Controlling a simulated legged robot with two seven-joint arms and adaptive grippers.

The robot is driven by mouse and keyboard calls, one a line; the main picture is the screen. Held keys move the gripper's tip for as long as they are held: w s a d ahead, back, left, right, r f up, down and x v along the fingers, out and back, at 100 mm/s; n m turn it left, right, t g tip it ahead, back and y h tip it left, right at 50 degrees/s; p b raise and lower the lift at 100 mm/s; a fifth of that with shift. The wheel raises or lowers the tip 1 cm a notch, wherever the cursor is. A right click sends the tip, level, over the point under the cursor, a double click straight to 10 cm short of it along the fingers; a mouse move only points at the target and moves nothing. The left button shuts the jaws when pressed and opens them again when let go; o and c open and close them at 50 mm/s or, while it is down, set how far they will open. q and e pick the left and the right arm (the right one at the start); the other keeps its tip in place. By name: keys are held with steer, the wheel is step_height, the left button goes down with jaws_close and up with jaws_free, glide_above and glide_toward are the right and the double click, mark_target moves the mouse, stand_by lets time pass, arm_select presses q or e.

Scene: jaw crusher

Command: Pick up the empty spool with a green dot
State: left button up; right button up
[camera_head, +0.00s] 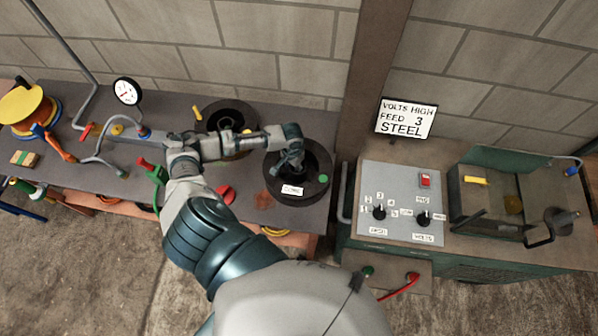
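A black spool (318,160) with a green dot (323,178) on its right side and a white label (292,190) at its front lies at the right end of the grey workbench. My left gripper (291,163) is over the middle of this spool, pointing down at its centre. Its fingers are small and dark against the spool, so I cannot tell whether they are open or touch it. A second black spool (216,110) lies behind and to the left, partly hidden by my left arm. My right gripper is not in view.
A grey workbench (95,170) holds a yellow spool (20,104), a gauge (127,91), a bent pipe and several tools. To the right, beyond a narrow gap and brown post, stands a welding machine (400,180) with knobs and a sign (406,118). A block wall closes the back.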

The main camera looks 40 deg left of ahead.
arm_select(q)
steer(key=shift+a, duration=0.3)
jaws_close()
steer(key=shift+a, duration=0.1)
steer(key=shift+w+r, duration=0.1)
steer(key=shift+r, duration=0.5)
step_height(320, 180, up, 3)
steer(key=shift+f, duration=0.2)
steer(key=s+d, duration=0.1)
steer(key=s, duration=0.4)
steer(key=s+d, duration=0.1)
steer(key=s, duration=0.4)
steer(key=s+d+r, duration=0.1)
steer(key=s+d, duration=0.1)
steer(key=s, duration=0.3)
steer(key=shift+s+r, duration=0.1)
steer(key=shift+s, duration=0.05)
steer(key=shift+s+r, duration=0.2)
steer(key=shift+r, duration=0.15)
step_height(320, 180, up, 12)
steer(key=p, duration=1)
steer(key=shift+r, duration=0.2)
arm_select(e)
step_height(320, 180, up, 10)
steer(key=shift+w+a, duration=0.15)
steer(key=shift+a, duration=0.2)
